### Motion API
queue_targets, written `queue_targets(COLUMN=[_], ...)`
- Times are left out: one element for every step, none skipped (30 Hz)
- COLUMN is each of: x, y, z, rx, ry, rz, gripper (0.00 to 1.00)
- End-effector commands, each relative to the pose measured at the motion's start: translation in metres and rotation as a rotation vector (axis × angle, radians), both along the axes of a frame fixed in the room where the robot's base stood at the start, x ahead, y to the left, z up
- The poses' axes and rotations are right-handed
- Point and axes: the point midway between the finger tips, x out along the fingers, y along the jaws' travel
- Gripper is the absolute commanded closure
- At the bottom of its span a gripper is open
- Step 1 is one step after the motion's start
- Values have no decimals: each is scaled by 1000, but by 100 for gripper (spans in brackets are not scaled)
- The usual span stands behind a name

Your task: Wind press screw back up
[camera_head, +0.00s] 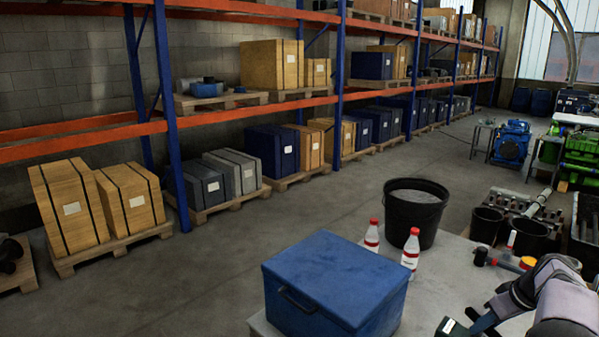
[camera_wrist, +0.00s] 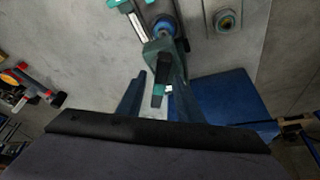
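In the wrist view, my gripper (camera_wrist: 157,88) has its two dark blue fingers apart. A short dark bar with a teal tip (camera_wrist: 159,82) lies between them in the picture; I see no finger clearly closed on it. Just beyond is a teal-grey frame (camera_wrist: 158,50) with a round blue part (camera_wrist: 165,27), which looks like the press. The screw cannot be told apart clearly, and the right finger overlaps part of the frame.
A blue box (camera_head: 335,284) stands on the grey bench, also in the wrist view (camera_wrist: 232,98). Two red-capped bottles (camera_head: 410,251) and a black bucket (camera_head: 414,212) are behind it. A plate with a round fitting (camera_wrist: 226,20) lies right of the frame.

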Motion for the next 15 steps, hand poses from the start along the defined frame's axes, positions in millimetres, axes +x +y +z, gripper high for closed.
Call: queue_targets(x=[0,0,0,0,0,0,0,0,0,0,0,0,0,0,0], y=[0,0,0,0,0,0,0,0,0,0,0,0,0,0,-1], z=[0,0,0,0,0,0,0,0,0,0,0,0,0,1,1], rx=[0,0,0,0,0,0,0,1,1,1,1,0,0,0,0], ry=[0,0,0,0,0,0,0,0,0,0,0,0,1,1,1], rz=[0,0,0,0,0,0,1,1,1,1,1,2,4,10,23], gripper=[67,67,67,70,77,86,94,100,100,100,100,100,100,100,100])
